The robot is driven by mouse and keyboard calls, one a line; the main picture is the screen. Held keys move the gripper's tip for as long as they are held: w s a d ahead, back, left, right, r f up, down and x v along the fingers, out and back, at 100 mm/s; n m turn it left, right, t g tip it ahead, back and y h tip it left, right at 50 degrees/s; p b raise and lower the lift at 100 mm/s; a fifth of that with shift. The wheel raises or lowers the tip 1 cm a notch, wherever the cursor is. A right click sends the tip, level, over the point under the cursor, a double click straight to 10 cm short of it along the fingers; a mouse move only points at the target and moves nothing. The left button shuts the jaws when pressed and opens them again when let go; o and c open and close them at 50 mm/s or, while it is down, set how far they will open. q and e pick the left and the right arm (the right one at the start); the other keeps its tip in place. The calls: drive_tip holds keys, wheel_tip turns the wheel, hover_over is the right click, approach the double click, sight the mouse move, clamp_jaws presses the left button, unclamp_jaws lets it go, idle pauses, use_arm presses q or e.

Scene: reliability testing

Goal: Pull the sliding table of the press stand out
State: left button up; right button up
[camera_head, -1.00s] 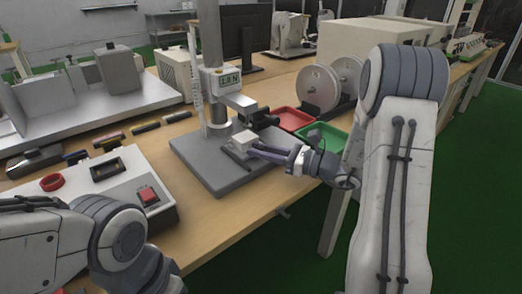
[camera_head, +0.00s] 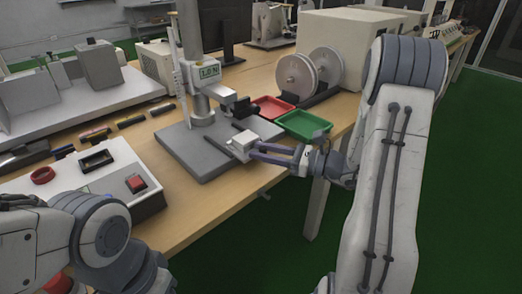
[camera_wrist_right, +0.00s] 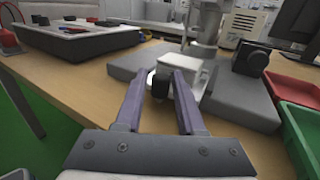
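The press stand (camera_head: 197,152) has a grey base plate, a column and a small green display. Its sliding table (camera_head: 242,144), a small pale block, sits toward the near right edge of the plate; it also shows in the right wrist view (camera_wrist_right: 192,72). My right gripper (camera_head: 254,151) reaches it from the right.
A red tray (camera_head: 272,107) and a green tray (camera_head: 303,124) lie right of the stand, with white reels (camera_head: 297,77) behind. A control box with a red button (camera_head: 136,183) stands at left. Bare bench (camera_head: 205,208) lies in front of the plate.

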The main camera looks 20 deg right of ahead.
drive_tip(key=p+v, duration=0.1)
drive_tip(key=v, duration=0.9)
drive_tip(key=shift+s+d, duration=0.2)
idle(0.3)
